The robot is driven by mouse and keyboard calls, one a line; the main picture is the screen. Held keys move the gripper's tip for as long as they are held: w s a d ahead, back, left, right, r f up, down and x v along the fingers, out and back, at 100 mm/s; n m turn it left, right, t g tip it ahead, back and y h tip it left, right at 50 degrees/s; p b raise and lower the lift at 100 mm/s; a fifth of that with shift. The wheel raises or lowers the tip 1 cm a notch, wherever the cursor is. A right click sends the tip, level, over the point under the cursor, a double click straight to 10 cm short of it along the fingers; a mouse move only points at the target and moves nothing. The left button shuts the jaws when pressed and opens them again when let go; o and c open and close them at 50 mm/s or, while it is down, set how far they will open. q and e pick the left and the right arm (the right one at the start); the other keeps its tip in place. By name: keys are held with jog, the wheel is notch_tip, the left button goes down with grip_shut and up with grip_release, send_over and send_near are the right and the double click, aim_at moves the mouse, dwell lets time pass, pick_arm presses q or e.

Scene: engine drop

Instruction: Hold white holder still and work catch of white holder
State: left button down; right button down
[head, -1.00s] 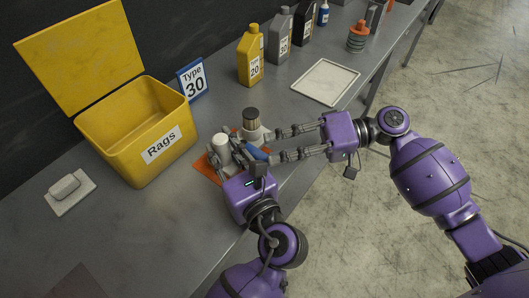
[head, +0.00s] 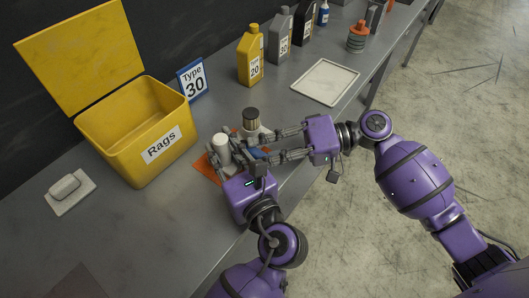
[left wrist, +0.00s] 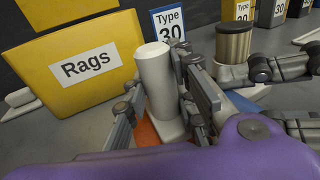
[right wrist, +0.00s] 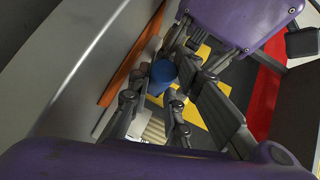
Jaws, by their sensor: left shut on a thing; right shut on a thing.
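The white holder shows as an upright white post (head: 221,143) over an orange mat; the post is also in the left wrist view (left wrist: 155,85). My left gripper (head: 228,156) has its fingers on both sides of the post and is shut on it. A blue part (head: 258,153), apparently the holder's catch, sits just right of the post. My right gripper (head: 262,144) reaches in from the right and is shut on this blue part, whose round end shows between its fingers in the right wrist view (right wrist: 162,72). Fingers hide much of the holder's base.
A dark-topped, brownish canister (head: 251,118) stands just behind the right fingers. The orange mat (head: 205,168) lies under the work. A yellow Rags bin (head: 140,150) stands left, a Type 30 sign (head: 191,79) behind. A white tray (head: 325,82) lies at back right.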

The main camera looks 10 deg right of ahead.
jog(key=shift+w+d+f, duration=0.1)
jog(key=g, duration=0.1)
jog(key=n+g, duration=0.1)
jog(key=w+n+g, duration=0.1)
jog(key=shift+w+d, duration=0.1)
jog(key=shift+d, duration=0.15)
jog(key=shift+w+d+f+n+g+h, duration=0.1)
jog(key=shift+w+n+g+h, duration=0.15)
jog(key=shift+n+g, duration=0.45)
jog(key=shift+w+d+n+g+h, duration=0.1)
jog(key=shift+n+g+h, duration=0.25)
jog(key=shift+n+g, duration=0.35)
jog(key=c, duration=1.9)
grip_release()
jog(key=shift+w+d, duration=0.1)
jog(key=shift+d, duration=0.05)
jog(key=v, duration=1.1)
jog(key=shift+w+d, duration=0.2)
jog(key=shift+d, duration=0.15)
